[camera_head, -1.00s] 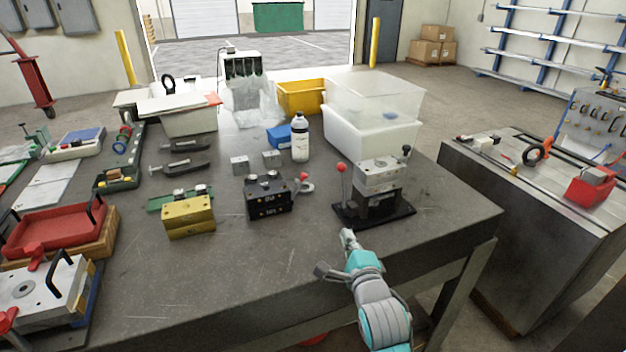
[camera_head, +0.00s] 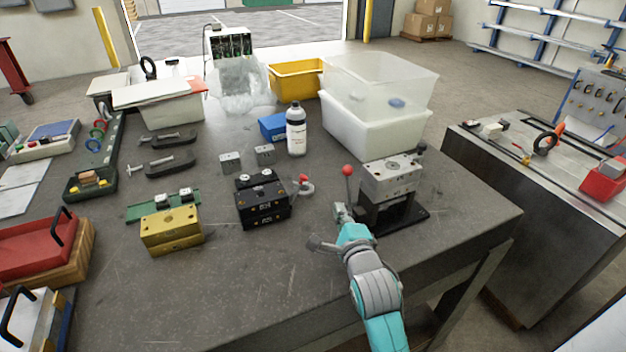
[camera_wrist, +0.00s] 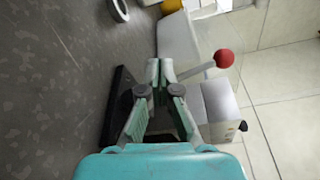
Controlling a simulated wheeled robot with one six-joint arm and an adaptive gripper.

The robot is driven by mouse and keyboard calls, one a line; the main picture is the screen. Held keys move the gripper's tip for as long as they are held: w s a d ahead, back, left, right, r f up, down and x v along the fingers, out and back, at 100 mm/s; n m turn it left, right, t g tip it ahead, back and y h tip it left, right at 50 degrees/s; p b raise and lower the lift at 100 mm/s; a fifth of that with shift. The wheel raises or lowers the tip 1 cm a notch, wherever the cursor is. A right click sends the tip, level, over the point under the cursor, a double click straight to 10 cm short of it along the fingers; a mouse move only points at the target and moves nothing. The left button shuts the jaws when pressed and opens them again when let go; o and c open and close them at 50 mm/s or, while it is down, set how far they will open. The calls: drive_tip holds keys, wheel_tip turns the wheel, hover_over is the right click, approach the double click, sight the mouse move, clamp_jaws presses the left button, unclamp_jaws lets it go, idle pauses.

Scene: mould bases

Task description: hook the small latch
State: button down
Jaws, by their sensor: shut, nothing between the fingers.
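A steel mould block (camera_head: 390,182) sits on a black stand with a flat base (camera_head: 418,217) at the table's right. A lever with a red ball (camera_head: 347,171) rises at its left; a black knob (camera_head: 421,147) is at its far right corner. My gripper (camera_head: 341,208) is shut and empty beside the stand's left side, just below the lever in the picture. In the wrist view the fingertips (camera_wrist: 160,69) meet near the lever's rod, with its red ball (camera_wrist: 224,58) to the right; contact cannot be told. I cannot make out for sure which part is the small latch.
A black mould block (camera_head: 262,205) with a red-tipped clamp (camera_head: 304,186) and a brass block (camera_head: 171,228) stand left of my gripper. A white bottle (camera_head: 296,130) and clear bin (camera_head: 378,85) are behind. The table's front middle is clear.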

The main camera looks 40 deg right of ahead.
sight(295, 192)
drive_tip(key=x, duration=0.9)
drive_tip(key=shift+w, duration=0.1)
drive_tip(key=shift+w+a+r, duration=0.2)
drive_tip(key=shift+w+a, duration=0.2)
drive_tip(key=shift+w, duration=0.2)
drive_tip(key=shift+w+a+r, duration=0.15)
drive_tip(key=shift+w+a, duration=0.25)
drive_tip(key=shift+w, duration=0.25)
drive_tip(key=shift+w+a+r, duration=0.15)
drive_tip(key=shift+w+a, duration=0.2)
drive_tip(key=shift+w, duration=0.05)
drive_tip(key=shift+a, duration=0.1)
